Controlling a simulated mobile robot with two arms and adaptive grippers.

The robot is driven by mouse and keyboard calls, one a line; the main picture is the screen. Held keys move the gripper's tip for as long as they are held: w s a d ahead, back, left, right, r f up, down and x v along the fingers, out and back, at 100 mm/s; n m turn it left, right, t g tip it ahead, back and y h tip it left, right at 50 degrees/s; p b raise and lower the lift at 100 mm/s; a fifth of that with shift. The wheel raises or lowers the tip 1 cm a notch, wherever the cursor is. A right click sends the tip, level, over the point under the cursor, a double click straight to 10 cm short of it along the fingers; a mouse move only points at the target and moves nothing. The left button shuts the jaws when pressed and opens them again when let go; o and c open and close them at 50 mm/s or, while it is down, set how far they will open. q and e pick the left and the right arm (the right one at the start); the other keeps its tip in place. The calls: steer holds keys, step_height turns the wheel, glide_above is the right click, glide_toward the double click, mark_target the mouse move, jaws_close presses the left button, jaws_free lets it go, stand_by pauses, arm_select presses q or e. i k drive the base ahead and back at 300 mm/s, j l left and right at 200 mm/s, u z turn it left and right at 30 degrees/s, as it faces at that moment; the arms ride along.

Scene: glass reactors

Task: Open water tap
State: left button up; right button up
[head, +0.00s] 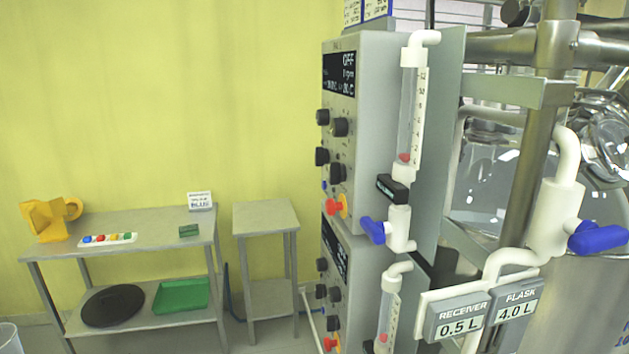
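Two blue tap handles show in the head view. One small blue handle (373,229) sticks out to the left from the white fitting (400,228) under the upper flow meter (411,115). A larger blue handle (598,237) sticks out to the right from a thick white valve body (555,218) at the right. I cannot tell which of them is the water tap, as neither carries a readable label. Neither of my grippers is in view.
Grey control cabinets (372,136) with black knobs stand behind the flow meters. A metal post (519,185) and a glass vessel (484,190) are at the right. Signs (461,320) read receiver and flask. A grey table (130,229) holds a yellow object (47,220).

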mark_target(375, 231)
steer(key=k+j, duration=0.15)
steer(key=k, duration=0.25)
steer(key=k+j, duration=0.2)
steer(key=k, duration=0.2)
steer(key=k+j, duration=0.15)
steer(key=k, duration=0.2)
